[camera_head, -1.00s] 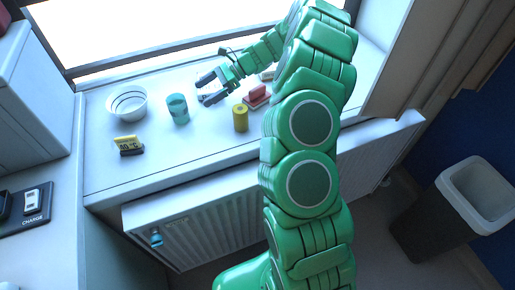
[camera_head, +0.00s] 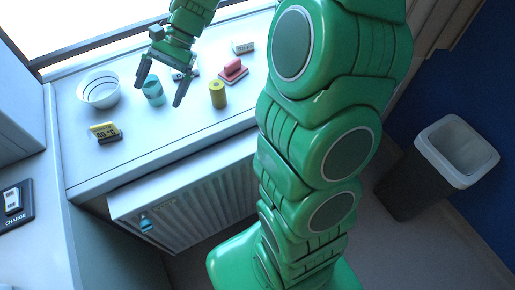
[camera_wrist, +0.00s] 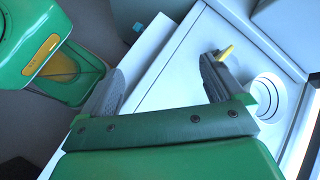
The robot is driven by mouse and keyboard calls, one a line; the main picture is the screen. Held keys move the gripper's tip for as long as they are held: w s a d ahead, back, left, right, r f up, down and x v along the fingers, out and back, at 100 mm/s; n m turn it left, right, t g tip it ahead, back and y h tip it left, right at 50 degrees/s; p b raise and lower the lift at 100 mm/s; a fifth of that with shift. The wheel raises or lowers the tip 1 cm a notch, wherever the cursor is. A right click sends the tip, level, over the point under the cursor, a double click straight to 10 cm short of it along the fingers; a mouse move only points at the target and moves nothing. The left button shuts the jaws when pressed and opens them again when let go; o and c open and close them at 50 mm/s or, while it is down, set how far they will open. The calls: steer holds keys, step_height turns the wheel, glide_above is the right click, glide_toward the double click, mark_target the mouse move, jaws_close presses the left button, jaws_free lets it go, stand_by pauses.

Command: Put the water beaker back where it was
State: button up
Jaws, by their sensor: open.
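The water beaker (camera_head: 154,92) is a small teal cup standing upright on the white sill, between the bowl and the yellow cylinder. My gripper (camera_head: 162,84) is open and points down at it in the head view. One finger shows at the beaker's upper left and the other to its right. I cannot tell whether they touch it or are still above it. In the wrist view my open gripper (camera_wrist: 160,88) shows both fingers spread. I cannot make out the beaker there.
A white bowl (camera_head: 98,89) stands left of the beaker, also in the wrist view (camera_wrist: 268,97). A yellow-black display (camera_head: 105,132) is in front. A yellow cylinder (camera_head: 217,94) and red-handled block (camera_head: 233,70) are to the right. The sill's front edge drops to a radiator (camera_head: 190,200).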

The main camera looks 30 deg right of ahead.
steer(key=s+d+n+h, duration=0.2)
steer(key=s+d+h, duration=0.1)
steer(key=s, duration=0.6)
steer(key=s+d+r+n+t+h, duration=0.1)
steer(key=s+d+n+h, duration=0.1)
steer(key=s, duration=0.7)
steer(key=s+d+n+h, duration=0.3)
steer(key=s+d, duration=0.3)
steer(key=s, duration=0.3)
steer(key=shift+s+r+n+t+h, duration=0.25)
steer(key=shift+s+n+t+h, duration=0.05)
steer(key=shift+n, duration=0.3)
steer(key=shift+o, duration=0.5)
steer(key=shift+w+a, duration=0.1)
